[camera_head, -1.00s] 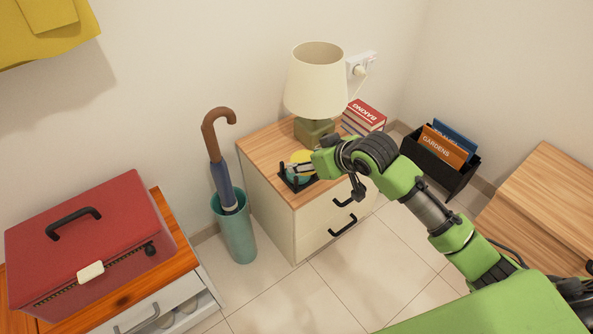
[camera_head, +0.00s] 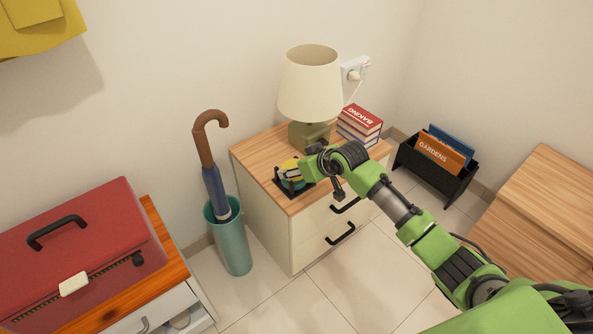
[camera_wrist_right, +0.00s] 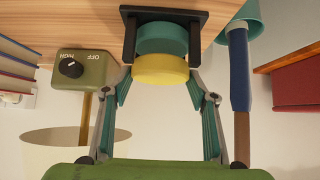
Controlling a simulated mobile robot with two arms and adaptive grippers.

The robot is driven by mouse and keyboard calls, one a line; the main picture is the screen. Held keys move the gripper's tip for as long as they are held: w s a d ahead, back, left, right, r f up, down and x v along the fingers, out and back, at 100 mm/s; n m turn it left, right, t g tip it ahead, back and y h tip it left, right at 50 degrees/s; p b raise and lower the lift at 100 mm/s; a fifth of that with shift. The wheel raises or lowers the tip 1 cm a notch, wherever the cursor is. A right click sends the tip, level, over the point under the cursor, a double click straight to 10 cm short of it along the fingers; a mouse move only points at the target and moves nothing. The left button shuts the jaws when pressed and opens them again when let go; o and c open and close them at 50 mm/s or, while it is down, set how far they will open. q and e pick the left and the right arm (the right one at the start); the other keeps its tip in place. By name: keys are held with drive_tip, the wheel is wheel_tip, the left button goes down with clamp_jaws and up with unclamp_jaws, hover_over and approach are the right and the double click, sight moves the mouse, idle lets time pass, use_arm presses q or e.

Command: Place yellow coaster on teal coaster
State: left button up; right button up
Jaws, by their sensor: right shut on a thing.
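The yellow coaster (camera_head: 289,165) is between the fingertips of my right gripper (camera_head: 291,172), above the black coaster holder (camera_head: 279,187) on the wooden-topped cabinet. In the right wrist view the yellow coaster (camera_wrist_right: 160,69) is pinched between the two fingers of the right gripper (camera_wrist_right: 160,78). The teal coaster (camera_wrist_right: 161,38) sits in the black holder (camera_wrist_right: 129,36), right beside the yellow one in that view. Whether the two coasters touch, I cannot tell. The fingers partly hide the teal coaster in the head view. My left gripper is not in view.
A table lamp (camera_head: 311,85) and stacked books (camera_head: 360,122) stand behind the holder on the cabinet top (camera_head: 262,152). A teal umbrella stand (camera_head: 232,245) is left of the cabinet. A red toolbox (camera_head: 80,245) is farther left. A black file rack (camera_head: 436,172) stands right.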

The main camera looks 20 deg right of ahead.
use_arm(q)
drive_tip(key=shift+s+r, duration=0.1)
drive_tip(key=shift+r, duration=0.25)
use_arm(e)
drive_tip(key=shift+f, duration=0.25)
drive_tip(key=shift+f, duration=0.45)
drive_tip(key=shift+f, duration=0.15)
drive_tip(key=o, duration=1.2)
